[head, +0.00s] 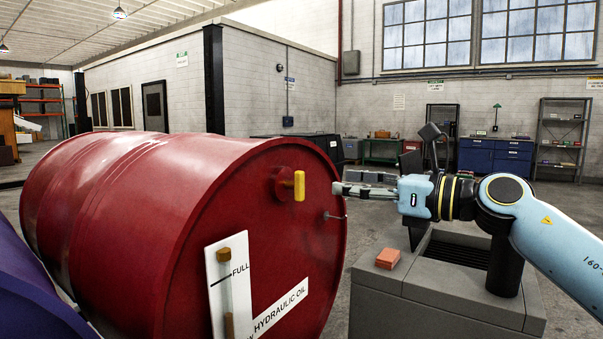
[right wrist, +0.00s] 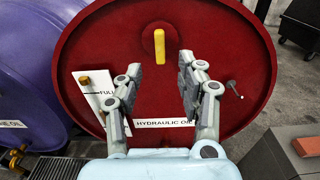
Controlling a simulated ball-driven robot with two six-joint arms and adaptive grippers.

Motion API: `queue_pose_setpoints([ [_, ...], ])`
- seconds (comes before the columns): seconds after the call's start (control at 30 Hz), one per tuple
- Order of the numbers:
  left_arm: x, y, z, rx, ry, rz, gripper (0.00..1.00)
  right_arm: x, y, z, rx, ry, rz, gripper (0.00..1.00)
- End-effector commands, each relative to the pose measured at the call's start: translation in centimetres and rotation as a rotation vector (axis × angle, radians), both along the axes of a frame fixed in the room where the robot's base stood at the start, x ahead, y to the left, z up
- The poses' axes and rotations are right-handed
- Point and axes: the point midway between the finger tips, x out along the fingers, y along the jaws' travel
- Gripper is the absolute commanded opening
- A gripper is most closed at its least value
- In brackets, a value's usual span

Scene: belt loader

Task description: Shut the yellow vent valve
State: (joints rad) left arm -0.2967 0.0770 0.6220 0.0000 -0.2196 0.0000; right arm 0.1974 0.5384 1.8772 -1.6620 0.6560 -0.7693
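The yellow vent valve (head: 299,186) is a short upright handle on a red fitting on the end of the red hydraulic oil drum (head: 120,200). In the right wrist view the valve handle (right wrist: 159,46) stands vertical, just beyond and between the fingertips. My right gripper (head: 340,189) is to the right of the valve, apart from it, with its fingers pointing toward the drum. In the right wrist view the right gripper (right wrist: 162,58) has its fingers spread with nothing between them. My left gripper is not in view.
A thin metal rod (head: 335,216) sticks out of the drum face near the right gripper. A white level gauge (head: 230,285) marked FULL is lower on the drum. A purple drum (right wrist: 30,70) lies beside it. A grey box (head: 430,290) with an orange block (head: 387,258) stands at right.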

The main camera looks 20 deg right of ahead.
Motion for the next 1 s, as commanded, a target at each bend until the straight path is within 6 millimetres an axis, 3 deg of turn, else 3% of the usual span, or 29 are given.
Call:
queue_pose_setpoints([
  [0.17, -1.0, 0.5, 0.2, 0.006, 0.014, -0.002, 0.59, 1.1, 0.3, 1.2, 0.001, -0.019, -0.002, 0.38],
  [0.3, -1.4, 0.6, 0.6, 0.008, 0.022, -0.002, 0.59, 2.8, 1.8, 1.4, 0.005, -0.019, -0.001, 0.38],
  [0.63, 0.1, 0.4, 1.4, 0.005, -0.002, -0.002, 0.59, 7.7, 5.5, 1.2, 0.003, -0.017, -0.002, 0.38],
  [1.0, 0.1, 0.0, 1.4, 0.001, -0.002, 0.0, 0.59, 8.9, 6.5, 1.0, -0.001, -0.016, -0.002, 0.38],
])
